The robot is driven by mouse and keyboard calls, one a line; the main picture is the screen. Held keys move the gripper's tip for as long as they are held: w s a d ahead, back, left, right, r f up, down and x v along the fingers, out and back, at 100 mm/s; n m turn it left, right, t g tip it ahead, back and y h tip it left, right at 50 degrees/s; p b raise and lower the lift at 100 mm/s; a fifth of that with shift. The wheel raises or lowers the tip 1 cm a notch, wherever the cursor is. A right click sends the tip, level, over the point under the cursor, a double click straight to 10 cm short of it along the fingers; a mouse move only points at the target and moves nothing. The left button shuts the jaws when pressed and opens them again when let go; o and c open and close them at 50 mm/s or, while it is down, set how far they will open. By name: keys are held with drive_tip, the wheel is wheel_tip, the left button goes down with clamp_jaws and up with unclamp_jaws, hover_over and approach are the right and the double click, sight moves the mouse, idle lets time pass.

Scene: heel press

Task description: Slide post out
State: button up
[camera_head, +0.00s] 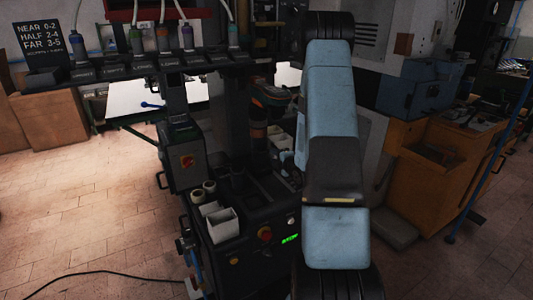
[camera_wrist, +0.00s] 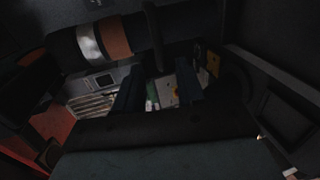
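In the wrist view a dark round post (camera_wrist: 140,36) with a silver band and a copper-brown band lies across the top of the picture. I cannot tell for sure that it is the task's post. My gripper (camera_wrist: 160,82) shows as two dark fingers standing apart, with no held thing visible between them; the post is ahead of the fingertips and looks clear of them. In the head view a dark upright cylinder with a brown band (camera_head: 259,131) stands in the press, left of my blue arm. My gripper is hidden there behind the arm and press.
The dark press bench (camera_head: 262,205) carries a white open box (camera_head: 222,225), small cups and a red button. A control box (camera_head: 186,160) hangs at its left. An orange cabinet (camera_head: 430,180) stands right. A black cable crosses the open tiled floor at left.

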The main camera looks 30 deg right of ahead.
sight(266, 152)
drive_tip(key=x, duration=0.8)
drive_tip(key=shift+w, duration=0.2)
clamp_jaws()
